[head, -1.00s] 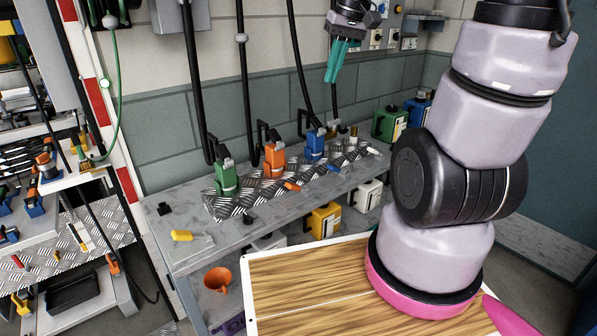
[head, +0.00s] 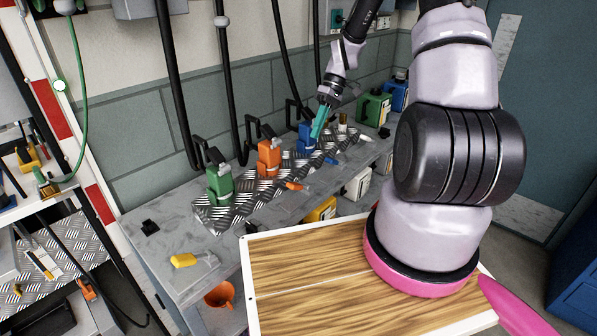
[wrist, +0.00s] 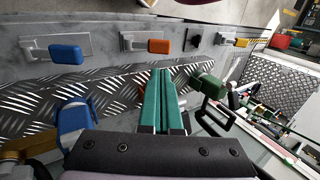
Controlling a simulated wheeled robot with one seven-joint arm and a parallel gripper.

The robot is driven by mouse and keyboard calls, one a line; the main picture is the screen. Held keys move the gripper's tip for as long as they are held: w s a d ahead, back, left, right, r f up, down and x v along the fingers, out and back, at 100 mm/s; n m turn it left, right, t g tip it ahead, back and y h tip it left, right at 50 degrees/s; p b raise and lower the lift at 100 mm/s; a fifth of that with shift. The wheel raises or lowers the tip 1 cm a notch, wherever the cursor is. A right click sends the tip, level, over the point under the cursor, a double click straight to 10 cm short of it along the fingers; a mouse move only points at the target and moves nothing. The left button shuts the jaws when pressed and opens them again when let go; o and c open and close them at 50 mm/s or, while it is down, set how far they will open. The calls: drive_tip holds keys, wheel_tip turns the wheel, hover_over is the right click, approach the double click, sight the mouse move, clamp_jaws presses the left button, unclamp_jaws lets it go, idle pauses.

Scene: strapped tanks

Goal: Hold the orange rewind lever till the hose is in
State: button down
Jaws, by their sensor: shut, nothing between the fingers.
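The orange lever (head: 294,185) lies at the front edge of the ribbed metal plate, before the orange tank (head: 269,157). In the wrist view the orange lever (wrist: 158,46) sits on a grey mount, straight beyond my fingertips and apart from them. My gripper (head: 317,136) has teal fingers shut together and empty; in the head view it points down by the blue tank (head: 305,138). In the wrist view the shut fingers (wrist: 161,75) cover most of the orange tank. A black hose (head: 230,90) hangs behind the orange tank; its lower end is unclear.
A blue lever (wrist: 66,53) and a yellow lever (wrist: 241,42) flank the orange one. The green tank (head: 219,184) stands left of the orange tank. Other black hoses (head: 172,80) hang along the wall.

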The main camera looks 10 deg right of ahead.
sight(296, 184)
drive_tip(key=shift+w+f, duration=0.15)
drive_tip(key=shift+f, duration=0.3)
drive_tip(key=x, duration=1.4)
drive_tip(key=shift+a+r, duration=0.1)
